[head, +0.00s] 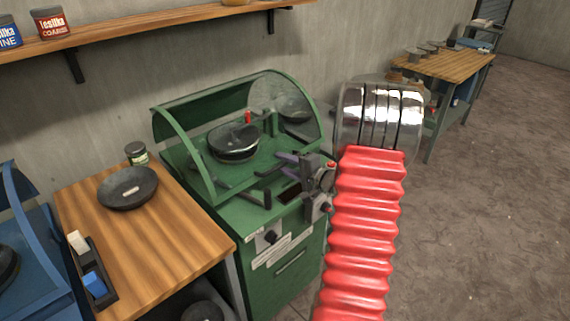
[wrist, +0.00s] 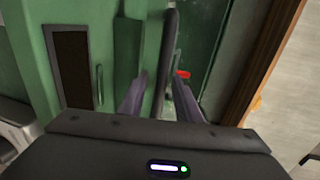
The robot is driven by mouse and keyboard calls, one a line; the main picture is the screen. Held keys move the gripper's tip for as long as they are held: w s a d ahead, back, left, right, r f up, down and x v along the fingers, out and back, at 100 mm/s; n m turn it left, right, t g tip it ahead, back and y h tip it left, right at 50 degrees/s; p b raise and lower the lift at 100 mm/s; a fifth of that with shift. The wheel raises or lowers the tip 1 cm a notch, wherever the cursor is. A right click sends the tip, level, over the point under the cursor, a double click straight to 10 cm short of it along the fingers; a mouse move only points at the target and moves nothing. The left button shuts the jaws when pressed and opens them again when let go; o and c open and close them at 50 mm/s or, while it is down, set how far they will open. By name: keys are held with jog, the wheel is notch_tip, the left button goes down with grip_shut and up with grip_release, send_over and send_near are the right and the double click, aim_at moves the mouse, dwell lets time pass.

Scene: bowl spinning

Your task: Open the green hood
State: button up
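The green hood (head: 181,140) is a curved, see-through cover with green edge frames. It is down over the green machine, and a dark round bowl (head: 233,142) shows inside it. My gripper (head: 281,166) is at the front right edge of the hood. In the wrist view, a dark bar (wrist: 168,45) runs between the two purple fingers of my gripper (wrist: 161,84). The fingers stand apart on either side of it, and I cannot tell if either one touches it. My wrist hides part of the hood's right front corner in the head view.
A wooden bench (head: 170,240) with a dark dish (head: 127,187) and a small can (head: 136,153) stands left of the machine. A blue machine (head: 30,250) is at the far left. A shelf (head: 150,25) hangs above. Open floor (head: 480,200) lies to the right.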

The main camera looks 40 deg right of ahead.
jog(key=shift+c, duration=0.4)
grip_shut()
jog(key=shift+f, duration=0.1)
jog(key=shift+d, duration=0.15)
